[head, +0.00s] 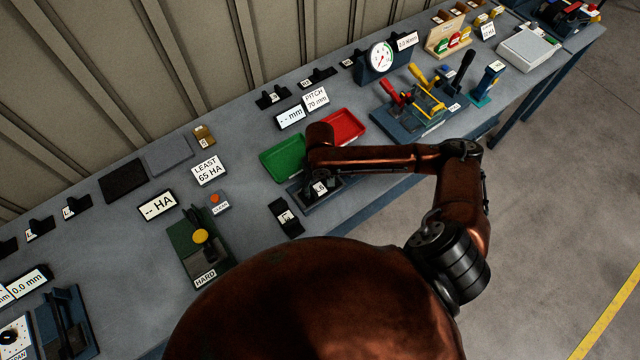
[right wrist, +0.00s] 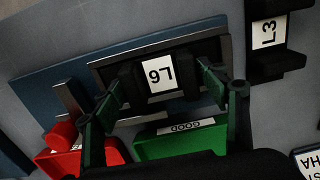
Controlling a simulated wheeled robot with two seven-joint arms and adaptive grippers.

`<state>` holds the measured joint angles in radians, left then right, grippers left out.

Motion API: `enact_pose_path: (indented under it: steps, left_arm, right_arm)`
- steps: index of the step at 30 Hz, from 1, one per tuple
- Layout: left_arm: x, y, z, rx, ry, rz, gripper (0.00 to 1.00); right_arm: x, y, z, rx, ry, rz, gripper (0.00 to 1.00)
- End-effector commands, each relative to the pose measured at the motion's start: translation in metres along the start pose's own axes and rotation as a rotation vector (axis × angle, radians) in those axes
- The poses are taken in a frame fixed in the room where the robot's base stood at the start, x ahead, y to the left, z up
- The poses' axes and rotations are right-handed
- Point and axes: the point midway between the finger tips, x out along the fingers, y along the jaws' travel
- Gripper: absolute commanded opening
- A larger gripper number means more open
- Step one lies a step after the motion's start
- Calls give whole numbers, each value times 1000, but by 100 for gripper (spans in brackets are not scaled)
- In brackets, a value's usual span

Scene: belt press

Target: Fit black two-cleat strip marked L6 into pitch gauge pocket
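The black two-cleat strip marked L6 (right wrist: 158,72) lies within the outline of the pitch gauge pocket (right wrist: 104,76), its label facing up between the cleats. Whether it is fully seated cannot be told. My right gripper (right wrist: 162,88) has one finger at the outer side of each cleat, and the pads appear to touch them. In the head view, the L6 label (head: 320,187) shows below my right wrist, and my forearm hides much of the gauge (head: 318,203). The pitch display (head: 291,117) reads "-- mm". My left gripper is not in view.
The green tray (head: 268,162) marked GOOD and the red tray (head: 354,123) stand just behind the gauge. A strip marked L3 (right wrist: 268,32) lies close beside it. A hardness tester (head: 197,250) stands to the left and a lever fixture (head: 413,125) to the right.

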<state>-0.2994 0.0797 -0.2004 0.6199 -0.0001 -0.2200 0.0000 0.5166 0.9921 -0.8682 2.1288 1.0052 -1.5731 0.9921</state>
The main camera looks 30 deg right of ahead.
Motion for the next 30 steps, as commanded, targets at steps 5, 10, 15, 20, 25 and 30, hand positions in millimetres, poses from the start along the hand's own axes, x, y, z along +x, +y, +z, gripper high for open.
enact_pose_path:
  steps: [5,10,15,20,25,30]
  left_arm:
    - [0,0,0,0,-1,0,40]
    - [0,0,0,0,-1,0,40]
    - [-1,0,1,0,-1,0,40]
    - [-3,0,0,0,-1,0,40]
    - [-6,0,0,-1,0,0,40]
    - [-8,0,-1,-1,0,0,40]
  right_arm:
    - [0,0,0,0,0,0,77]
    - [0,0,0,0,0,0,77]
    - [-9,0,-1,1,2,0,77]
    - [-37,0,-2,0,5,-1,77]
    - [-74,0,-1,-1,5,1,77]
    - [-103,0,-1,-1,4,0,77]
